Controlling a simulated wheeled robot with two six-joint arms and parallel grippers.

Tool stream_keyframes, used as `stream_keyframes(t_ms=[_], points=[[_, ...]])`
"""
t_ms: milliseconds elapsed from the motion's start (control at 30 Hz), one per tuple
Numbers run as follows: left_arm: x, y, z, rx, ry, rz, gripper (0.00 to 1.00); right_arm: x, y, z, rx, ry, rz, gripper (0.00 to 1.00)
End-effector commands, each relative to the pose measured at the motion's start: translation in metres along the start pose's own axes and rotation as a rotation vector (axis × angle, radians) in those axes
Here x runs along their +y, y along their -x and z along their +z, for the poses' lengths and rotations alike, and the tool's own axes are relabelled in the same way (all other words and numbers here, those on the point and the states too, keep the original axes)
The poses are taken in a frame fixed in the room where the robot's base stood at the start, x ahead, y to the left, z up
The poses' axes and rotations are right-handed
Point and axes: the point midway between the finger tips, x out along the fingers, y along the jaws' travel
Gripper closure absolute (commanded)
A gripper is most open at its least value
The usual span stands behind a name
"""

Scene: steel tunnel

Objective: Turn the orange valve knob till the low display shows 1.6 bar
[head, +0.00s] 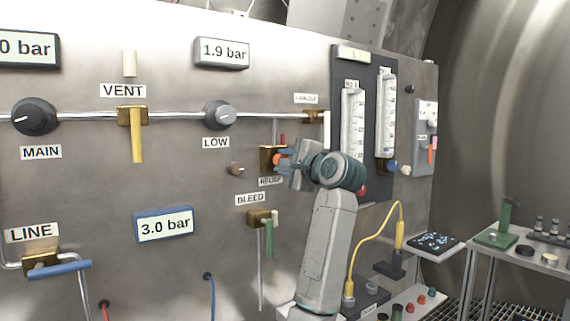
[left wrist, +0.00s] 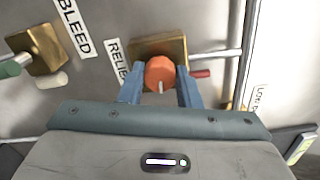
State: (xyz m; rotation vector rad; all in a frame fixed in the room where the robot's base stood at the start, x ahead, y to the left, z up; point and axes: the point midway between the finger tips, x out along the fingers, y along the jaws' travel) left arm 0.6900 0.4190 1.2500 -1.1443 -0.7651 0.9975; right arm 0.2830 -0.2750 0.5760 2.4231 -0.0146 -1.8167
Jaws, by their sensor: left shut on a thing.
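The orange valve knob (left wrist: 160,73) sits on a brass relief valve body (left wrist: 145,48) on the steel panel. In the head view the orange knob (head: 277,160) shows only partly, at the tip of the gripper. My left gripper (head: 284,163) is shut on the knob; in the left wrist view one blue-grey finger (left wrist: 132,86) lies on each side of it. The low display (head: 222,52) reads 1.9 bar, above the grey LOW knob (head: 220,115). My right gripper is in neither view.
Close by are the BLEED valve (head: 262,217) with a green handle, the VENT valve (head: 134,117) with a yellow lever and two flow tubes (head: 352,125). A lower display (head: 164,225) reads 3.0 bar. A yellow cable (head: 372,235) and a side table (head: 512,252) are at the right.

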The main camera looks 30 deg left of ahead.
Motion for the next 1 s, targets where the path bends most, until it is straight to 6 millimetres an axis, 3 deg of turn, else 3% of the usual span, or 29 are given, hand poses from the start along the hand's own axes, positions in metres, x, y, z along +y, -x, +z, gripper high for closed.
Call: stream_keyframes(t_ms=[167, 200, 300, 667, 767, 833, 1000], points=[[0.001, 0.000, 0.000, 0.000, -0.001, 0.002, 0.93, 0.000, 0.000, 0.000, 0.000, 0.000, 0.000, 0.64], [0.001, 0.000, 0.000, 0.000, -0.001, 0.002, 0.66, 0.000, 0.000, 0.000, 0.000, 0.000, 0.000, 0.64], [0.001, 0.000, 0.000, 0.000, -0.001, 0.002, 0.48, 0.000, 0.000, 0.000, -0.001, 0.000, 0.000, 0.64], [0.001, 0.005, -0.001, 0.002, -0.001, 0.001, 0.48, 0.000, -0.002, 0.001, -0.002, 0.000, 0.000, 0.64], [0.002, 0.019, -0.002, 0.004, 0.001, 0.001, 0.48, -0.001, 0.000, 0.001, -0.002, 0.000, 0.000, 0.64], [0.002, 0.033, -0.002, 0.005, 0.002, 0.002, 0.48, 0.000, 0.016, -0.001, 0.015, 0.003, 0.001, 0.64], [0.002, 0.067, -0.002, 0.006, 0.001, 0.002, 0.48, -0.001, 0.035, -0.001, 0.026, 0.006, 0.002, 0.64]])
